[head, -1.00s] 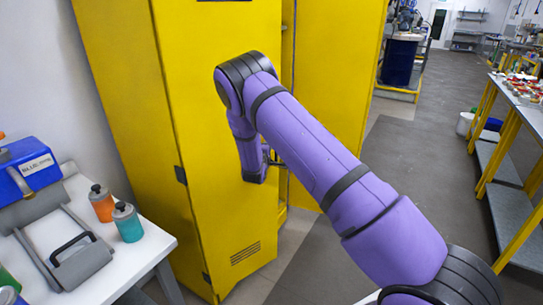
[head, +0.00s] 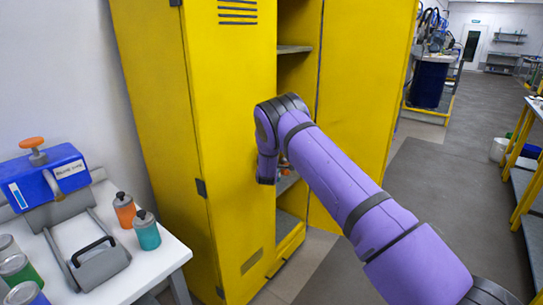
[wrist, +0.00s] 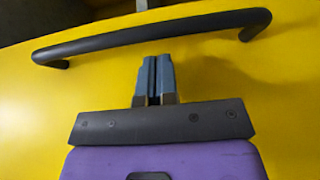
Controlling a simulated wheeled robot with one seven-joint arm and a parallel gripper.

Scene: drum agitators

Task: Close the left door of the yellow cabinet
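The yellow cabinet (head: 150,120) stands in the middle of the head view. Its left door (head: 225,110), a tall panel with vent slots and dark hinges on its left side, stands ajar, with the shelved interior showing past its free edge. My gripper (wrist: 155,65) is by that free edge; in the head view my wrist hides the contact area. In the wrist view a dark bar handle (wrist: 155,36) crosses the yellow surface. My two grey-blue fingers are together, empty, pointing toward the handle without gripping it. Whether they touch the door, I cannot tell.
The cabinet's right door (head: 368,90) stands wide open. A white table (head: 150,262) with a blue-topped device (head: 50,185) and several bottles stands at the left. Grey floor (head: 425,190) is clear to the right; a workbench (head: 525,150) is at the far right edge.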

